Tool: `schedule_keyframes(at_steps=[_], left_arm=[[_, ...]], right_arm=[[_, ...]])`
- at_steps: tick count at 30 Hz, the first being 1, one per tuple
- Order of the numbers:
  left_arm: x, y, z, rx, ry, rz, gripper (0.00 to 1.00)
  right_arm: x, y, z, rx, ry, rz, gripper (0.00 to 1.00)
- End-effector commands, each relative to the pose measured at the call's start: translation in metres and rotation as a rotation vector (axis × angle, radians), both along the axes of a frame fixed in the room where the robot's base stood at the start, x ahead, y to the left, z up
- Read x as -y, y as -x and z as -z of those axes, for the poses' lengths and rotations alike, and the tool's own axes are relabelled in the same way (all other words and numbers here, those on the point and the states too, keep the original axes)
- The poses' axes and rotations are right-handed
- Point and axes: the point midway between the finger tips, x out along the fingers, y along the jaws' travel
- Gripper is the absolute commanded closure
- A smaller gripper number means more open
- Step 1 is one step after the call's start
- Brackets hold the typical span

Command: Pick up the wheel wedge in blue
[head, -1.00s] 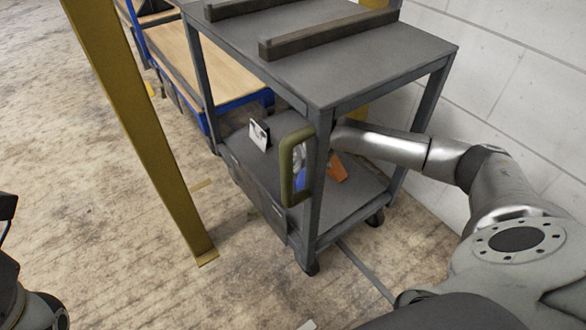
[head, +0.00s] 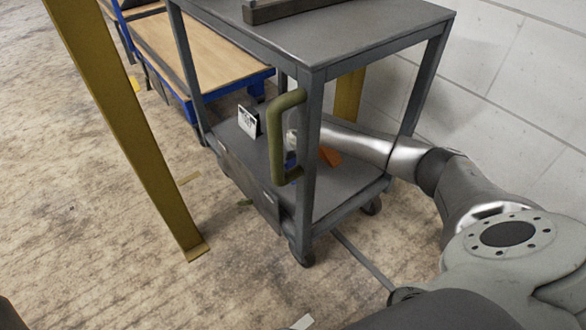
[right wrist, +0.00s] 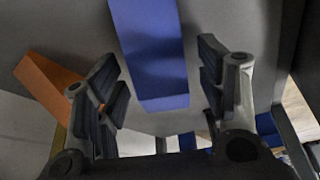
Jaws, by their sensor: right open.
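The blue wheel wedge (right wrist: 152,55) lies on the lower shelf of the grey cart (head: 340,186). In the right wrist view it extends between my right gripper's two open fingers (right wrist: 160,78), with a gap on both sides. In the head view only a sliver of blue (head: 290,160) shows behind the cart's handle and post. My right arm reaches into the lower shelf from the right, and its gripper is mostly hidden there. My left gripper is not in view; only a dark bit of my body shows at the lower left corner.
An orange wedge (right wrist: 50,86) lies left of my right gripper in the wrist view; it also shows in the head view (head: 331,156). The olive handle (head: 277,150) and corner post (head: 309,160) stand in front. The cart's top shelf (head: 340,35) is overhead. A white card (head: 248,122) stands on the lower shelf.

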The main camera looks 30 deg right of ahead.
Motion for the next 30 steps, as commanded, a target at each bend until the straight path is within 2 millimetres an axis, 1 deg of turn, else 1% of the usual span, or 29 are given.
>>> schedule_keyframes(at_steps=[1, 10, 11, 21, 23, 30], left_arm=[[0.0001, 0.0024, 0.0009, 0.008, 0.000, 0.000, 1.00], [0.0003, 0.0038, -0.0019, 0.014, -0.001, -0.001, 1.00], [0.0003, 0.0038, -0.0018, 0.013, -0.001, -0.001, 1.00], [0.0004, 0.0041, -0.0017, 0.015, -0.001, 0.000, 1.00], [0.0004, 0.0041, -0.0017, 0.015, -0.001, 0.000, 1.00], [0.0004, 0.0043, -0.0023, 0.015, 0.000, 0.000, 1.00]], right_arm=[[-0.0001, -0.0014, 0.0044, 0.000, -0.001, 0.001, 0.36], [0.0003, -0.0024, 0.0047, 0.001, -0.001, 0.000, 0.36], [0.0003, -0.0024, 0.0047, 0.001, -0.001, 0.000, 0.38], [0.0004, -0.0022, 0.0047, 0.001, -0.001, 0.000, 0.82], [0.0004, -0.0022, 0.0047, 0.001, -0.001, 0.000, 0.89], [0.0005, -0.0025, 0.0034, 0.002, -0.001, 0.001, 0.89]])
